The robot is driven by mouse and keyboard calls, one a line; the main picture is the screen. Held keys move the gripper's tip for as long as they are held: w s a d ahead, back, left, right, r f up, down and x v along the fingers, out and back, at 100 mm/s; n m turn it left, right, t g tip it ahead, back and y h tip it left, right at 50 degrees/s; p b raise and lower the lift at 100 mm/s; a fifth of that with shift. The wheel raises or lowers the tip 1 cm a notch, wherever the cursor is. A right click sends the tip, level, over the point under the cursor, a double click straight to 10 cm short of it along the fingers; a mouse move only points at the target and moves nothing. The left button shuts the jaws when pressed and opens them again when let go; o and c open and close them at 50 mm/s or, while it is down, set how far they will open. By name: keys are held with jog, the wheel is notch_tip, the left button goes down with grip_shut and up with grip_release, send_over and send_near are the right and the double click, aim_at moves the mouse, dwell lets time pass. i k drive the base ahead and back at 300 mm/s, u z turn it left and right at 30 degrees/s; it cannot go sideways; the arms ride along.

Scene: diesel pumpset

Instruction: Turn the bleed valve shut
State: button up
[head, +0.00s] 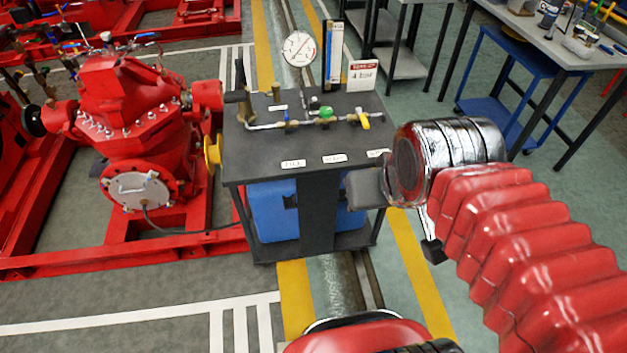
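A dark test bench (310,210) stands at centre with a pipe line on its top. The line carries a valve with a blue part (291,125), one with a green part (325,113) and one with a yellow handle (363,121). The front labels are too small to read surely, so I cannot tell which is the bleed valve. The yellow handle points down and slightly right from the pipe. My gripper (399,220) is at the bench's right side, below the valves and apart from them. Its dark fingertips look spread, with nothing between them.
A round gauge (299,48) and a red-and-white card (363,75) rise behind the pipe. A red pump (130,110) stands left. A worktable (560,45) is at right. Striped floor lies in front.

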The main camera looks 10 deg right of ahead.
aim_at(327, 112)
jog(key=i, duration=0.85)
jog(key=u, duration=0.05)
